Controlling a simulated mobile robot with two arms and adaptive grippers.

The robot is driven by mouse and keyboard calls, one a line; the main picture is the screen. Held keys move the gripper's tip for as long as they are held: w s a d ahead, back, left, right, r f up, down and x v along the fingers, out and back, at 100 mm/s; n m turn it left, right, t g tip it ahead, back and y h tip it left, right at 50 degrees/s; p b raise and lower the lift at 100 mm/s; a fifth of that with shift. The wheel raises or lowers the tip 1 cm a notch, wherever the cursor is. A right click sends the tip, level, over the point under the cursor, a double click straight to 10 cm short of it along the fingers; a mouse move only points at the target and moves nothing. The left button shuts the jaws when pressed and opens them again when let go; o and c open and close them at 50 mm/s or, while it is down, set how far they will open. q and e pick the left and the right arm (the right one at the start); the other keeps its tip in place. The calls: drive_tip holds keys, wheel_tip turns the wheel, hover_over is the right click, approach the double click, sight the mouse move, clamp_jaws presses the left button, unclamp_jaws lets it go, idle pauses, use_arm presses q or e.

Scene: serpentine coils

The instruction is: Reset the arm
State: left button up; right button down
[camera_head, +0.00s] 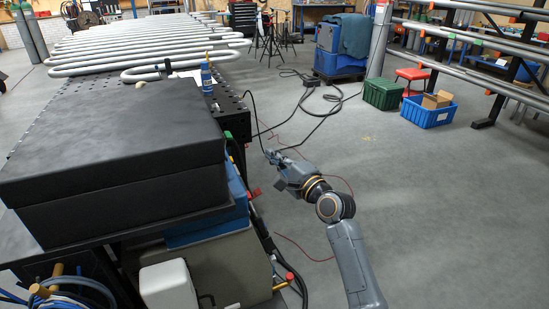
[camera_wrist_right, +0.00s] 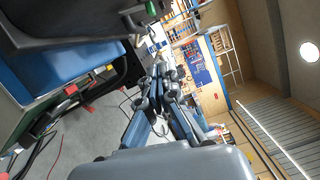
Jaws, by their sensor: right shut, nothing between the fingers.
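My right arm comes up from the lower right in the head view, and its grey gripper (camera_head: 272,156) hangs over the floor to the right of the workbench. The gripper points up and left and holds nothing. In the right wrist view the two fingers (camera_wrist_right: 162,72) come together at their tips, shut and empty. The picture there is tilted strongly. My left arm and left gripper are not in view.
A big black case (camera_head: 115,150) sits on the bench's near end, left of the gripper. A blue bottle (camera_head: 206,78) and serpentine pipe coils (camera_head: 150,45) lie beyond. Cables (camera_head: 300,112) cross the floor.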

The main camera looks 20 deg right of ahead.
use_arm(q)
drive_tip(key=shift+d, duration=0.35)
